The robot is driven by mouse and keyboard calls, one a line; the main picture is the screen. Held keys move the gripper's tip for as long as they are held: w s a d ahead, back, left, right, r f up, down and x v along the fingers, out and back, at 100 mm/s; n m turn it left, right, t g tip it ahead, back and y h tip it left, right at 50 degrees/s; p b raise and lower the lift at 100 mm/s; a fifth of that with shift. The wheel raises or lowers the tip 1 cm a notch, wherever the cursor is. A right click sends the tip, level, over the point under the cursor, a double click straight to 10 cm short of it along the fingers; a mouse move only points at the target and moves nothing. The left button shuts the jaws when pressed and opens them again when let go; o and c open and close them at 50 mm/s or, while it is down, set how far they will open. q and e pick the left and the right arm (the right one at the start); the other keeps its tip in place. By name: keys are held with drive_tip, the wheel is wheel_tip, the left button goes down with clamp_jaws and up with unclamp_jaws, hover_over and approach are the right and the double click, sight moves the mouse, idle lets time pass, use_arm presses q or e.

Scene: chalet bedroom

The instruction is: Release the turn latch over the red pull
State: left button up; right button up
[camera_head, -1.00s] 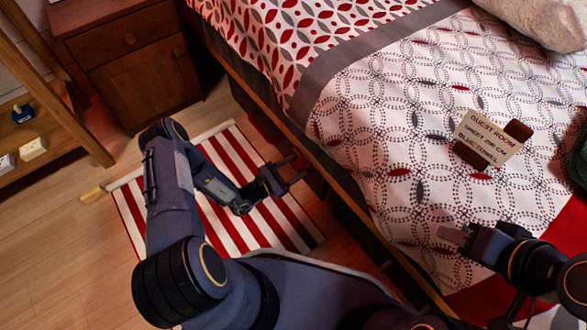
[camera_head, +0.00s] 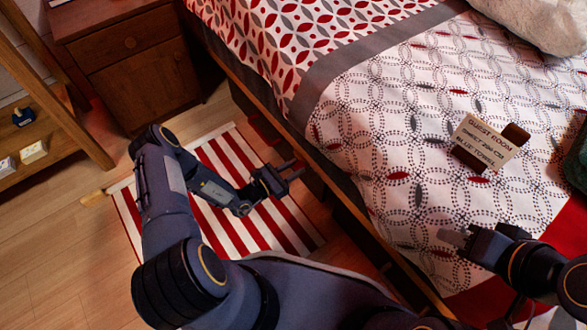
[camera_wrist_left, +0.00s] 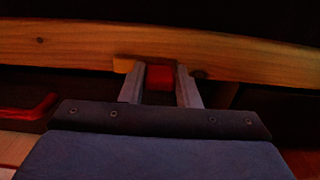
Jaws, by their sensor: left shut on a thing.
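The turn latch (camera_wrist_left: 160,77) shows in the left wrist view as a red block, with a short wooden piece beside it at the lower edge of the wooden bed rail. My left gripper (camera_head: 297,168) is at the bed's side; in its wrist view the fingers (camera_wrist_left: 160,88) stand on both sides of the red block, shut on it. The red pull (camera_wrist_left: 42,112) is at the left of that view, below the rail and apart from the fingers. My right gripper (camera_head: 453,237) is over the bed; its finger gap cannot be made out.
The bed rail (camera_wrist_left: 240,62) runs across above the left fingers. A striped rug (camera_head: 215,222) lies on the floor below the left arm. A nightstand (camera_head: 140,80) stands at the back left.

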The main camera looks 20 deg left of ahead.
use_arm(q)
drive_tip(key=o, duration=1)
drive_tip(key=shift+s+a, duration=0.1)
drive_tip(key=p+v, duration=0.2)
drive_tip(key=v, duration=0.5)
drive_tip(key=shift+s+a, duration=0.2)
drive_tip(key=shift+s, duration=0.1)
